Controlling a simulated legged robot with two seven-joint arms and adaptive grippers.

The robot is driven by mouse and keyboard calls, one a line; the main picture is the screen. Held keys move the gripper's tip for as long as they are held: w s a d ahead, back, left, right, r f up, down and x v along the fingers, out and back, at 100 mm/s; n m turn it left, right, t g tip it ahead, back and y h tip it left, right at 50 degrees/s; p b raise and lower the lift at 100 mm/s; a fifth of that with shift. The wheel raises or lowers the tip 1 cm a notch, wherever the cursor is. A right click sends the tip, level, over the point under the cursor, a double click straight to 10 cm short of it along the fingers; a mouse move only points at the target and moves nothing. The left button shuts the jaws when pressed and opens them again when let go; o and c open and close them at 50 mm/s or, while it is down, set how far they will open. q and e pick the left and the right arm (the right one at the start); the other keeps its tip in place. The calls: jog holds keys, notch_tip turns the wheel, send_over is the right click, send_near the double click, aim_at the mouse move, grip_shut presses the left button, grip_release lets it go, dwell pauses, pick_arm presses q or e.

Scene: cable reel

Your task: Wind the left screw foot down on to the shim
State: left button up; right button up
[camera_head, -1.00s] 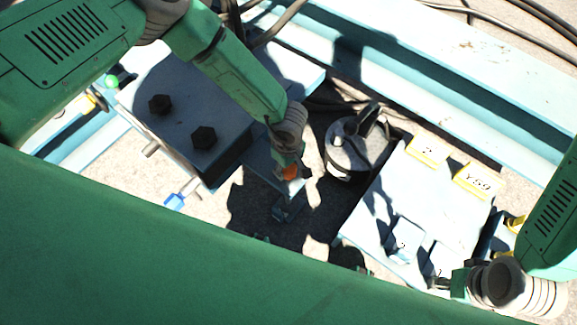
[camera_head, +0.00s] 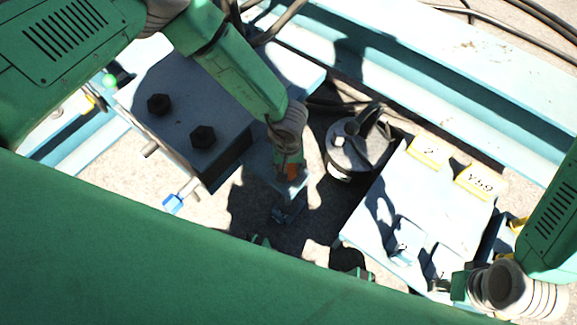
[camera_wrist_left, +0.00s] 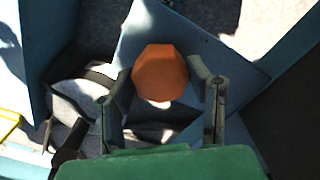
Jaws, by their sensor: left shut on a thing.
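The orange head of the left screw foot (camera_head: 291,172) shows under my left gripper (camera_head: 288,158) in the head view. In the left wrist view the orange many-sided head (camera_wrist_left: 160,72) sits between the two fingers of my left gripper (camera_wrist_left: 161,85), which is shut on it. A light blue bracket plate (camera_wrist_left: 150,30) lies around and below the head. A small blue piece (camera_head: 287,213) shows in shadow below the gripper; I cannot tell whether it is the foot or the shim. Any contact there is hidden. My right gripper (camera_head: 462,284) is at the lower right, its fingers unclear.
A block with two black bolts (camera_head: 180,115) stands left of the gripper. A grey round part with a black handle (camera_head: 358,145) stands to its right. A pale blue plate with yellow labels (camera_head: 440,190) lies further right. Cables (camera_head: 510,20) run behind the blue rail (camera_head: 440,75).

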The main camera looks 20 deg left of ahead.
aim_at(289, 166)
pick_arm(q)
jog(key=shift+w, duration=0.2)
dwell(0.3)
jog(key=o, duration=1.1)
notch_tip(289, 166, up, 12)
jog(key=shift+f, duration=0.1)
